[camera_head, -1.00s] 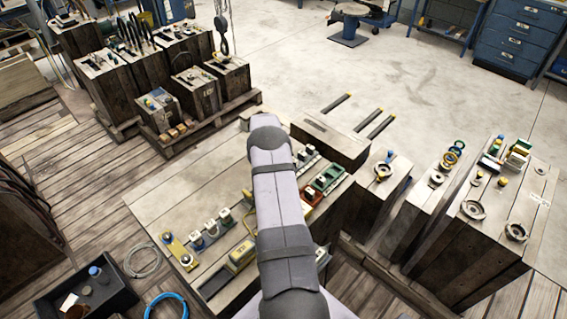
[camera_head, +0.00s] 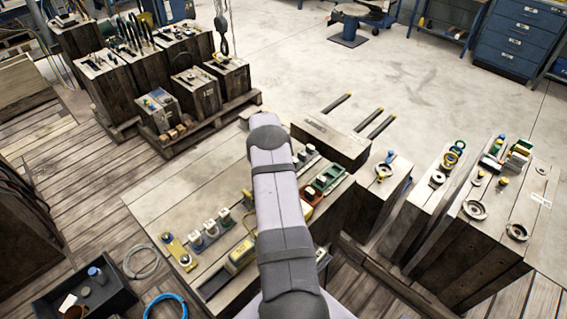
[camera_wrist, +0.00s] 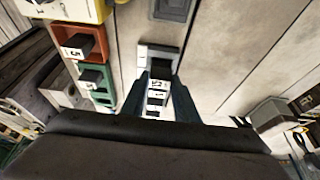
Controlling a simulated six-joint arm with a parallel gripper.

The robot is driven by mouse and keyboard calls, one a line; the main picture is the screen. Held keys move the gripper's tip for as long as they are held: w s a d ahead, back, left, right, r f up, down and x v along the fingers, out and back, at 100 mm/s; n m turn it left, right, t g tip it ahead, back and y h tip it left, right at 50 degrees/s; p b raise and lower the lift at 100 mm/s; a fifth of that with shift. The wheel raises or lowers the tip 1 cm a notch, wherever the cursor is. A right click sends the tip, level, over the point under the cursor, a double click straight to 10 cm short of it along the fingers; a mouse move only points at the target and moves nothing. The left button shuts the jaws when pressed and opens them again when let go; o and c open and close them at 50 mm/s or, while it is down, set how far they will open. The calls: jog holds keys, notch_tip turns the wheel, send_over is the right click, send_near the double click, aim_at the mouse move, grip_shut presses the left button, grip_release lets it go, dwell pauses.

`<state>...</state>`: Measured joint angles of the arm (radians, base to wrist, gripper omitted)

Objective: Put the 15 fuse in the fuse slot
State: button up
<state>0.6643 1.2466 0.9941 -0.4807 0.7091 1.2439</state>
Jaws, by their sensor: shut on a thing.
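My gripper (camera_wrist: 158,92) shows in the wrist view, its two dark fingers closed on a small fuse (camera_wrist: 158,97) with a white label. The label is too small to read. A light grey holder (camera_wrist: 145,52) with a dark part in it lies just beyond the fingertips. I cannot tell whether the held fuse touches it. To the left are a red holder (camera_wrist: 93,32) and a green holder (camera_wrist: 105,82), each with a dark, labelled fuse. The red (camera_head: 312,196) and green (camera_head: 328,178) holders also show in the head view, where my arm hides the gripper.
The wooden bench (camera_head: 170,205) carries several small fittings to the left of my arm, including a yellow one (camera_head: 240,254). A dark wooden block (camera_head: 335,138) stands at its back right. A dark bin (camera_head: 115,296) lies at the lower left.

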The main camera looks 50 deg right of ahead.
jog(key=shift+f+b, duration=0.9)
jog(key=shift+b, duration=0.6)
dwell(1.0)
dwell(0.3)
jog(key=o, duration=1.1)
jog(key=shift+r, duration=0.1)
jog(key=shift+r+p, duration=1.4)
jog(key=shift+r, duration=2.25)
